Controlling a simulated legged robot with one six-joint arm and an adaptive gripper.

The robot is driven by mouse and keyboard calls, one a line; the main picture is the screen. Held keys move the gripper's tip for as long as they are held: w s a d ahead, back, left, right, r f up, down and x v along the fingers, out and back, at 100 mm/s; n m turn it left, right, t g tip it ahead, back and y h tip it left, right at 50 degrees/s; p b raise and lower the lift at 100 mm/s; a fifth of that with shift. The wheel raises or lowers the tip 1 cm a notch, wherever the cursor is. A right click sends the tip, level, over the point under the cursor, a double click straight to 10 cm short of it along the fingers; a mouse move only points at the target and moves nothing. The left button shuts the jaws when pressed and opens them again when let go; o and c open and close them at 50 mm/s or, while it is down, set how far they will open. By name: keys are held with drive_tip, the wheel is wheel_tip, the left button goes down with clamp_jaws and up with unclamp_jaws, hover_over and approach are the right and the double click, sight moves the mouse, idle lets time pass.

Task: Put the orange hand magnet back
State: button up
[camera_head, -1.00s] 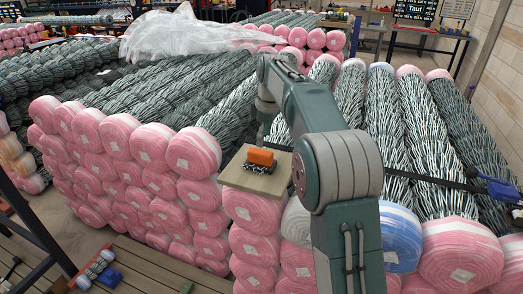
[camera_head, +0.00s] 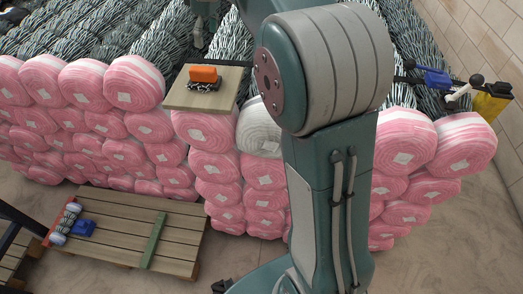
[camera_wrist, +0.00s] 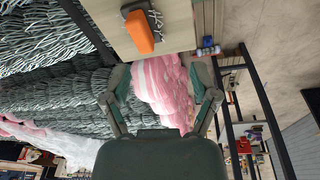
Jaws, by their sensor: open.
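The orange hand magnet (camera_head: 203,74) lies on a dark patterned piece on a pale board (camera_head: 180,100), on top of a pink-wrapped roll stack. In the wrist view the orange magnet (camera_wrist: 140,32) shows near the top, with a small part of the dark piece beside it on the board (camera_wrist: 178,25). My gripper (camera_wrist: 160,76) is open, its two fingers spread wide with nothing between them. The magnet appears above the gap between the fingers in that picture, apart from them. In the head view, my arm's end shows only partly at the top edge, behind the magnet.
Pink-wrapped rolls (camera_head: 135,82) of woven mesh are stacked at left. A white-wrapped roll (camera_head: 258,128) sits beside the board. A wooden pallet (camera_head: 130,220) with a blue piece (camera_head: 83,229) is on the floor. Blue and yellow-handled tools (camera_head: 490,103) rest at right.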

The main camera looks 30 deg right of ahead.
drive_tip(key=s+m+t, duration=0.2)
drive_tip(key=s+m, duration=0.2)
drive_tip(key=s, duration=1.2)
drive_tip(key=s+f+m+t, duration=0.1)
drive_tip(key=s+f+m, duration=0.3)
drive_tip(key=s+f, duration=0.5)
drive_tip(key=s, duration=0.4)
drive_tip(key=shift+s+a+f+m+t+h, duration=0.3)
drive_tip(key=shift+a+t+h, duration=0.05)
drive_tip(key=shift+t+h, duration=0.05)
drive_tip(key=shift+c, duration=1.4)
